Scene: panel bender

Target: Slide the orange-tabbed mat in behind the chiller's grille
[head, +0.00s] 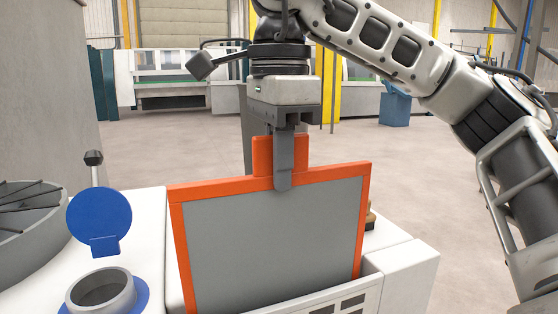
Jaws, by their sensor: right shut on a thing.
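The mat (275,240) is a grey panel with an orange frame and an orange tab (262,157) at its top. It stands nearly upright, slightly tilted in the picture. My right gripper (283,180) is shut on the orange tab from above. The lower edge of the mat is hidden behind the white slotted grille (345,303) of the chiller (403,262) at the bottom. I cannot tell how deep the mat sits there. My left gripper is not in view.
A blue round cap (99,222) stands open beside a grey filler neck (100,290) left of the mat. A grey fan housing (25,225) is at the far left. A small brass-coloured fitting (371,217) is just right of the mat. Open floor lies behind.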

